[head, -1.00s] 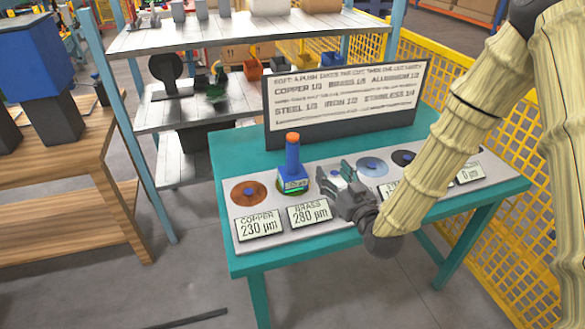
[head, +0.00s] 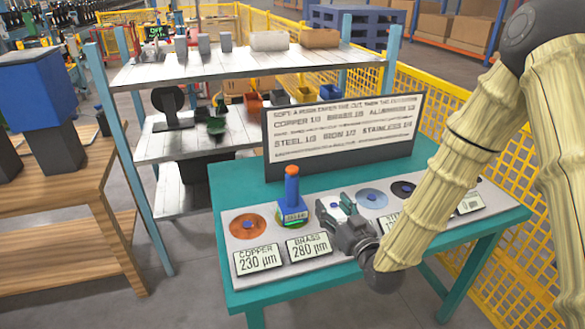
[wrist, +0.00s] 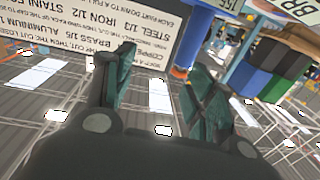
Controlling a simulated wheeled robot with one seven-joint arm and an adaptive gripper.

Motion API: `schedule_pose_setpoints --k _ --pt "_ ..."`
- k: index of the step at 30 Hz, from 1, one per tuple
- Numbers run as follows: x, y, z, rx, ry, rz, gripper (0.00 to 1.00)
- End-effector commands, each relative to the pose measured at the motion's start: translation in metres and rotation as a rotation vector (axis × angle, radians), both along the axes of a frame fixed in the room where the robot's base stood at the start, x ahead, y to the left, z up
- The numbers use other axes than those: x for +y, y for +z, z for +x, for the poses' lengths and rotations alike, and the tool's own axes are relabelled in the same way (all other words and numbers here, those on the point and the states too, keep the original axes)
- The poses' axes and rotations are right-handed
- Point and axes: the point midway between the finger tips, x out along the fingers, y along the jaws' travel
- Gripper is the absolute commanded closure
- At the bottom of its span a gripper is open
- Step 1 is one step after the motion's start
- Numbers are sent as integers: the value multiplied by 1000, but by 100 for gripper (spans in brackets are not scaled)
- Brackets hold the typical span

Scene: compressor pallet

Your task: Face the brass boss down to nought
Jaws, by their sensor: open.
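The brass boss (head: 308,222) is mostly hidden under a blue facing tool (head: 291,200) that stands upright on it. The tool has a blue handle with an orange top and a small lit green readout on its body. The brass display (head: 310,245) reads 280 µm. My gripper (head: 334,207) is open and empty, just right of the tool and apart from it, low over the panel. In the wrist view the open fingers of my gripper (wrist: 165,88) spread wide, and the tool's handle (wrist: 184,62) shows beyond them, upside down.
The copper boss (head: 248,226) is to the left, with its display (head: 258,257) at 230 µm. A bluish disc (head: 371,198) and a dark one (head: 403,188) lie to the right. An instruction board (head: 345,130) stands behind. A shelf (head: 240,68) and a wooden bench (head: 60,200) are left.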

Motion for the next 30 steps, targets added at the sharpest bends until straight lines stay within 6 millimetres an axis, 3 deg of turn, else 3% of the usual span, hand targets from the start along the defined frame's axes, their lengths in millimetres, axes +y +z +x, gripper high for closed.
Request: schedule_pose_setpoints --k 1,9,30 --pt "0 0 0 0 0 0 52" --pt "0 0 0 0 0 0 100" --pt "0 0 0 0 0 0 100"
